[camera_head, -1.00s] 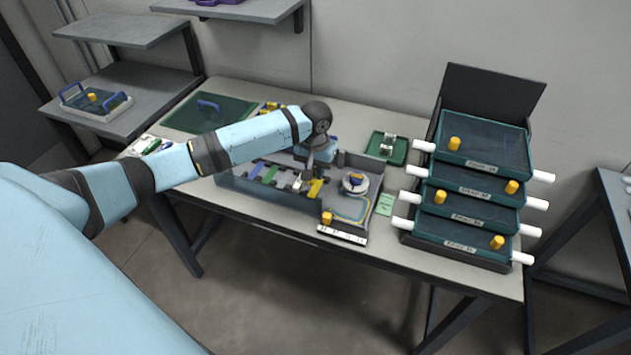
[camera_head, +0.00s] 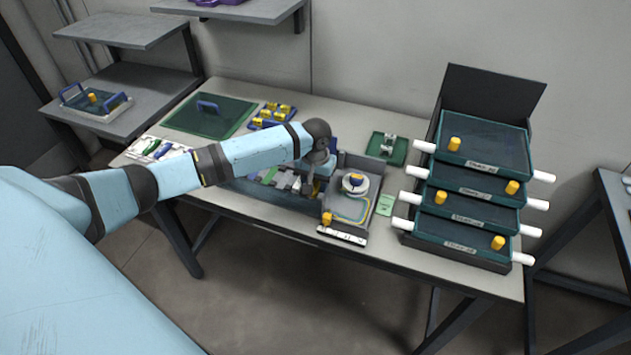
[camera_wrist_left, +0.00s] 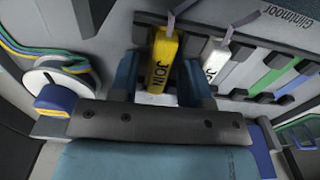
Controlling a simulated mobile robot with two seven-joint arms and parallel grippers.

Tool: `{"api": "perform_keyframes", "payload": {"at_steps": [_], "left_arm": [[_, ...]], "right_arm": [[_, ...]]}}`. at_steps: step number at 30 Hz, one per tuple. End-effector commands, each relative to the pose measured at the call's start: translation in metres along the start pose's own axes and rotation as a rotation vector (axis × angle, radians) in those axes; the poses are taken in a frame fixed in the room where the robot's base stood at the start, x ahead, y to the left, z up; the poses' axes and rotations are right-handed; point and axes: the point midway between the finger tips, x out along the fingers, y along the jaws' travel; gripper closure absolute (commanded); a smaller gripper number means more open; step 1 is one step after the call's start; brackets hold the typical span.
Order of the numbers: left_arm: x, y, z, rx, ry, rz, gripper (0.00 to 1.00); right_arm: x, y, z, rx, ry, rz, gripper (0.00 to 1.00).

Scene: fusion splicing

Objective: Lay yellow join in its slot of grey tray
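The yellow join (camera_wrist_left: 162,62), marked JOIN, lies at the end of a row of slots in the grey tray (camera_head: 378,200), with a grey lead running from its far end. A white join (camera_wrist_left: 214,62) lies to its right in the left wrist view. My left gripper (camera_wrist_left: 160,80) is open, with one blue finger on each side of the yellow join and small gaps visible. In the head view my left gripper (camera_head: 309,187) is low over the tray, and the yellow join is hidden behind it. I cannot tell how deep the join sits. My right gripper is not in view.
A white fibre reel (camera_head: 355,184) sits in the tray's right part, close to the left gripper. A small green tray (camera_head: 386,148) stands behind, and stacked dark green trays (camera_head: 470,190) stand at the right. A green mat (camera_head: 208,116) lies at the back left.

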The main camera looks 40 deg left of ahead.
Motion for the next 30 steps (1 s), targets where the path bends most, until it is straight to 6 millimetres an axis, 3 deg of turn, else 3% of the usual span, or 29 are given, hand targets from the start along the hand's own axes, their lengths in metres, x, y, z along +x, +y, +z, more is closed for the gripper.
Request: {"api": "perform_keyframes", "payload": {"at_steps": [5, 21, 30], "left_arm": [[-0.003, 0.000, -0.001, 0.001, 0.002, 0.000, 0.57], [-0.103, 0.001, -0.001, 0.001, 0.002, 0.001, 0.57], [-0.124, 0.000, 0.000, 0.000, 0.000, 0.000, 0.57]], "right_arm": [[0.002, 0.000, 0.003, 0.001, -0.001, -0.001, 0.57], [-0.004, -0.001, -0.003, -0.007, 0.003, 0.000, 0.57], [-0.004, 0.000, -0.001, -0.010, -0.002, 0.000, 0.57]]}}
